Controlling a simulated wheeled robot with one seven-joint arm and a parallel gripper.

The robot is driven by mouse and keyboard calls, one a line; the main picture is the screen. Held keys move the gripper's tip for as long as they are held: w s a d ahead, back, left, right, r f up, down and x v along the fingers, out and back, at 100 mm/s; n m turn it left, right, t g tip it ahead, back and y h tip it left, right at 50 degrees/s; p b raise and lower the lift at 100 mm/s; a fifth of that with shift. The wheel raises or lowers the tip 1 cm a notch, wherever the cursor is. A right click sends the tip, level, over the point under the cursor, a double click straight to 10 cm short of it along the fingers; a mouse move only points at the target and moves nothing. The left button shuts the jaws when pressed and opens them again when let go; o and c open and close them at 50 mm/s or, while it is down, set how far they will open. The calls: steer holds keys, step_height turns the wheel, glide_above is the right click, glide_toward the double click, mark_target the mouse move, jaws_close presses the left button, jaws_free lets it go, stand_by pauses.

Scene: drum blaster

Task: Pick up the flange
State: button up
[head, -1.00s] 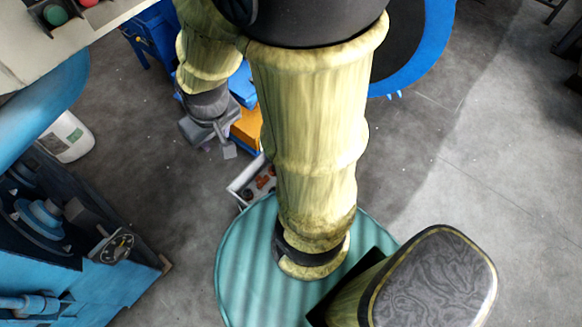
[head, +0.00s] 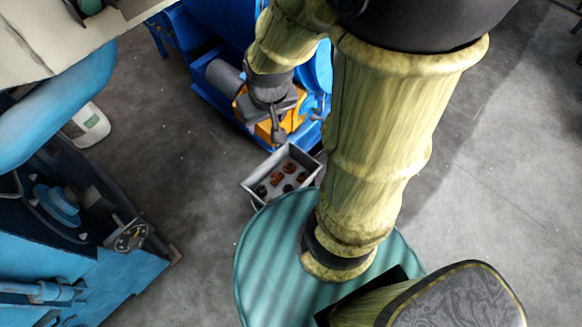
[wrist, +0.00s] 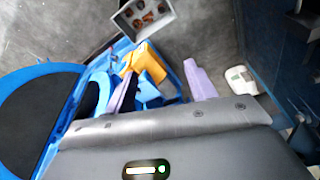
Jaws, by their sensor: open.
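Several small rust-brown and dark parts (head: 277,179) lie in a grey metal tray (head: 303,158). They are too small for me to tell which one is the flange. The parts (wrist: 147,14) and tray (wrist: 162,31) also show at the top of the wrist view. My gripper (head: 278,124) is in the upper middle of the head view, in front of blue and orange machinery and apart from the tray. In the wrist view my gripper (wrist: 162,80) has its two purple fingers spread with nothing held between them.
A blue machine with an orange block (wrist: 150,63) lies beyond my fingers. A white container (head: 88,125) stands on the floor at left. Light blue machinery with a gauge (head: 130,237) fills the lower left. Grey floor is open between this machinery and the tray.

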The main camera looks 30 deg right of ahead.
steer(key=shift+o, duration=0.7)
steer(key=w+d+f+b, duration=0.1)
steer(key=w+f+b, duration=0.1)
steer(key=f+b, duration=0.4)
steer(key=w+d+f+b, duration=0.2)
steer(key=f+b, duration=0.4)
steer(key=f, duration=0.4)
steer(key=w+d+f+m+b, duration=0.1)
steer(key=w+f+b, duration=0.3)
steer(key=f+b, duration=0.2)
step_height(320, 180, down, 2)
steer(key=shift+d, duration=0.4)
steer(key=m+b, duration=0.2)
steer(key=b, duration=1.6)
glide_toward(290, 166)
step_height(290, 166, down, 4)
steer(key=b, duration=0.3)
steer(key=shift+s+a+r+h+b, duration=0.15)
steer(key=shift+s+h+b, duration=0.05)
steer(key=shift+h+b, duration=0.2)
steer(key=shift+w+f+t, duration=0.2)
steer(key=shift+f+t, duration=0.1)
steer(key=b+x, duration=0.1)
steer(key=x, duration=0.2)
steer(key=b+x, duration=0.1)
steer(key=x, duration=0.1)
steer(key=shift+w+b, duration=0.35)
steer(key=shift+w, duration=0.05)
